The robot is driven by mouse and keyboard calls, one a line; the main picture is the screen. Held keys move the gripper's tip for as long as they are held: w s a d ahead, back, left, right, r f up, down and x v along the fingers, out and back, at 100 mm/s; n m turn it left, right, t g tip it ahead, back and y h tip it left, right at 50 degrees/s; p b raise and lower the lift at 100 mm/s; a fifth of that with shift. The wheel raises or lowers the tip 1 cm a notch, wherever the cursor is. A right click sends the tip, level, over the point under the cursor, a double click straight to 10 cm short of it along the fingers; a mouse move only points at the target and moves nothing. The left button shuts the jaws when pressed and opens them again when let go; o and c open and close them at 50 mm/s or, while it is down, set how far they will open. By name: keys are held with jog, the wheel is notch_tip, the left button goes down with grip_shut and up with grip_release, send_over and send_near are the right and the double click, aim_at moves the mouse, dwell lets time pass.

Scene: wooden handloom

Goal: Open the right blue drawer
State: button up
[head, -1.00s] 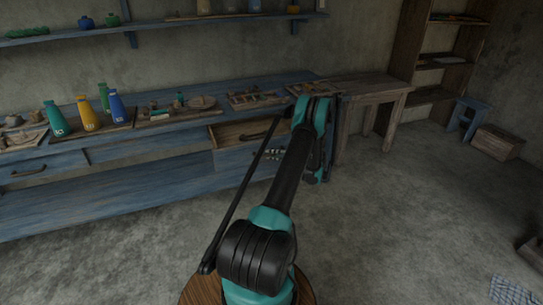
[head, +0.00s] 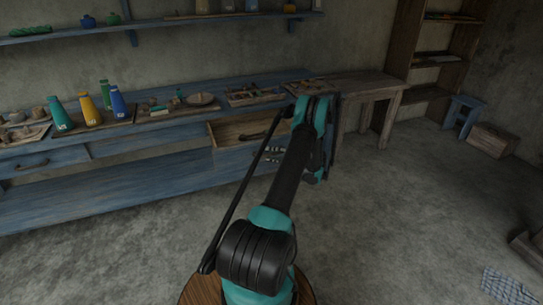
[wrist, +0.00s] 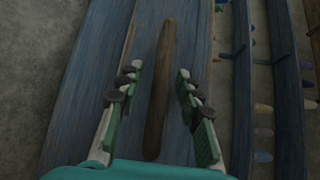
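The right blue drawer stands pulled out from the blue bench in the head view. Its bare wood inside (head: 228,131) shows above its blue front (head: 232,158). My gripper is at the right part of this front in the head view, largely hidden behind my arm. In the wrist view my gripper (wrist: 160,83) has its fingers apart, one on each side of a long brown wooden bar, which looks like the drawer's handle (wrist: 157,95). A gap shows on both sides of the bar. A dark piece lies across the drawer opening in the head view; I cannot tell what it is.
A closed left drawer (head: 40,161) is at far left. Several bottles, including a yellow one (head: 89,109), and trays stand on the bench top (head: 225,86). A wooden table (head: 365,84) adjoins on the right. The floor (head: 400,210) in front is clear, with a checked cloth (head: 508,287) at lower right.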

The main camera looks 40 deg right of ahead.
jog(key=v, duration=1.2)
dwell(0.5)
